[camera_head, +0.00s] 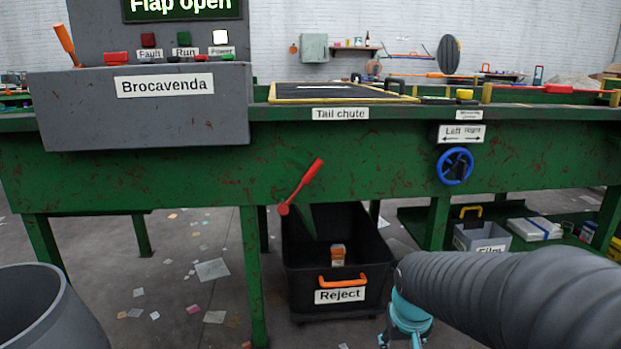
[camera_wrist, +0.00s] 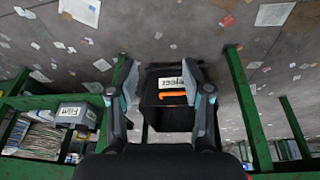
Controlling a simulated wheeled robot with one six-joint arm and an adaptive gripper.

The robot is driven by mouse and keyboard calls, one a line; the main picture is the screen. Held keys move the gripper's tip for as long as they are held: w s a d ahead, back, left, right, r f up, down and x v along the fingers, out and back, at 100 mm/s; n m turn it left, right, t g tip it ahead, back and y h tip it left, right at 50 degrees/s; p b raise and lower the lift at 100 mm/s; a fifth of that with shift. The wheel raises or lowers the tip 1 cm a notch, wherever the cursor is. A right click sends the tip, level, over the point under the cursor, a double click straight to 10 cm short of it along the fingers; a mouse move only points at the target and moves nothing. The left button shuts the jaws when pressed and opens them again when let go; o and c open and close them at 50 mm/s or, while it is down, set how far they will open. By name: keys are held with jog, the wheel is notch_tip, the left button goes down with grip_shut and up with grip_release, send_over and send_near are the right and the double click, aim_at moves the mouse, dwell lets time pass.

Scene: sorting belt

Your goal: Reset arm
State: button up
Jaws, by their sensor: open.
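My gripper (camera_wrist: 166,88) is open in the wrist view, with its two fingers spread and nothing between them. In the head view my gripper (camera_head: 402,338) shows only partly at the bottom edge, in front of the reject bin and a little to its right. The black reject bin (camera_head: 293,280) stands on the floor under the green belt frame. It holds a small orange and white item (camera_head: 338,254). The bin (camera_wrist: 152,112) also appears upside down beyond my fingers in the wrist view, apart from them.
The green belt frame (camera_head: 200,165) spans the view, with a red lever (camera_head: 301,186) and a blue handwheel (camera_head: 455,166) on its front. A grey control box (camera_head: 140,110) is at left; its display (camera_head: 182,8) reads "Flap open". A film bin (camera_head: 482,238) sits on a low shelf at right. Papers litter the floor.

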jog(key=s+a+r+t+p, duration=0.1)
jog(key=s+r+p, duration=0.3)
jog(key=s+r, duration=0.8)
jog(key=s+t, duration=0.1)
jog(key=s, duration=0.2)
jog(key=shift+s+a+r+y, duration=0.2)
jog(key=shift+a+r+y, duration=0.1)
jog(key=shift+r, duration=0.1)
